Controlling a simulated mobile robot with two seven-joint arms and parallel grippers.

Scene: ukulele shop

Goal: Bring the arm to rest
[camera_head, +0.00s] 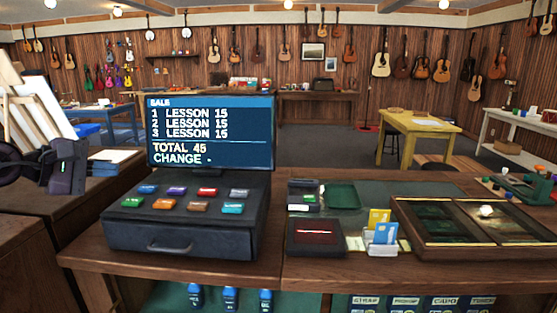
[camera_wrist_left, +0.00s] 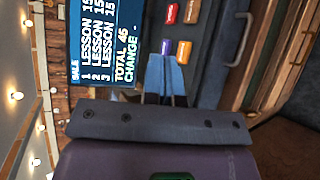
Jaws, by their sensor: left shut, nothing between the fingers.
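My left gripper (camera_head: 68,168) is at the left edge of the head view, a dark purple-grey body left of the cash register and apart from it. In the left wrist view its blue-grey fingers (camera_wrist_left: 166,72) are together, with nothing between them. The cash register (camera_head: 180,240) stands on the wooden counter with several coloured keys, and its drawer front is closed. Its screen (camera_head: 210,133) shows three lessons at 15, total 45, and a blank change line. The screen also shows in the left wrist view (camera_wrist_left: 104,45). My right gripper is not in view.
On the counter (camera_head: 350,272) are a card terminal (camera_head: 303,196), a dark box with a red line (camera_head: 316,238), a card holder (camera_head: 382,237) and a wooden compartment tray (camera_head: 400,222). A yellow table (camera_head: 420,124) stands behind. Wooden boards (camera_head: 32,108) lean at far left near my gripper.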

